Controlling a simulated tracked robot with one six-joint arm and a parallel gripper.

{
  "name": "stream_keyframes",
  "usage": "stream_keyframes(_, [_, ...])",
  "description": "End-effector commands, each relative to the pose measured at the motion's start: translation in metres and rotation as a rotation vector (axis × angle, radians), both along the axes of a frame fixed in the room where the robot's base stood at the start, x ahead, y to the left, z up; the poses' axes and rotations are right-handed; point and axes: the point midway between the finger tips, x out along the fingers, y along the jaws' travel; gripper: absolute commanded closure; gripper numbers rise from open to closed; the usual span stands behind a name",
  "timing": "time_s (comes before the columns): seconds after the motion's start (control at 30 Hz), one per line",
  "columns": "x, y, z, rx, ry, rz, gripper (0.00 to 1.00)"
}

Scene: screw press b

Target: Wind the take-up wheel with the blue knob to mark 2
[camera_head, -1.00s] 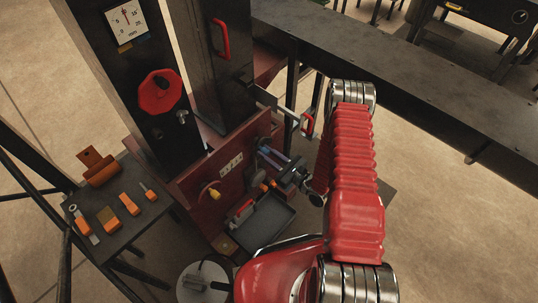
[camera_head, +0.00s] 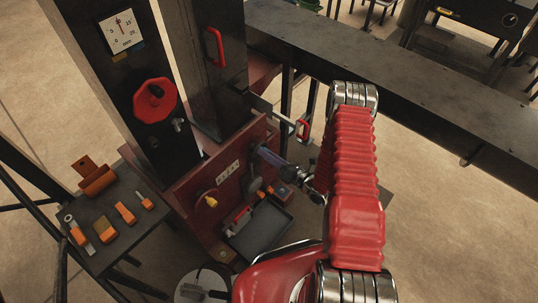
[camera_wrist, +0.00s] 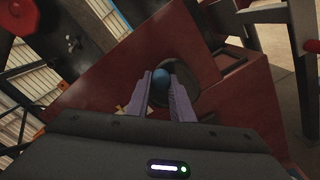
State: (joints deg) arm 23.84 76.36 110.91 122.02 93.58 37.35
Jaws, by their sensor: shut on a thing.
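The blue knob (camera_wrist: 161,76) shows between the fingertips of my gripper (camera_wrist: 162,88) in the wrist view, and the fingers are shut on it. The take-up wheel (camera_wrist: 186,92) is a dark disc behind the knob, partly hidden by the fingers. In the head view my gripper (camera_head: 268,157) reaches the red front panel of the press from the right, and the blue knob cannot be made out. A small white label (camera_head: 228,170) sits on the panel left of my gripper. Its marks are too small to read surely, and the wheel's setting cannot be told.
A yellow-knobbed wheel (camera_head: 209,200) sits lower left on the panel. A grey tray (camera_head: 260,228) lies below my gripper. A red handwheel (camera_head: 155,100) and a dial (camera_head: 121,31) are on the column. A side table (camera_head: 112,215) holds orange-handled tools. A red-handled lever (camera_head: 303,129) stands right of the panel.

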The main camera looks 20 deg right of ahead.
Motion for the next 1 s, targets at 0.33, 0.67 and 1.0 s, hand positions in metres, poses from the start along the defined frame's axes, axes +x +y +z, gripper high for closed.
stream_keyframes(0.33, [0.0080,-0.0018,0.0076,0.024,-0.005,0.002,1.00])
stream_keyframes(0.67, [0.0074,-0.0026,0.0066,0.023,-0.003,-0.001,0.71])
stream_keyframes(1.0, [0.0045,-0.0029,0.0033,0.024,0.007,-0.003,0.61])
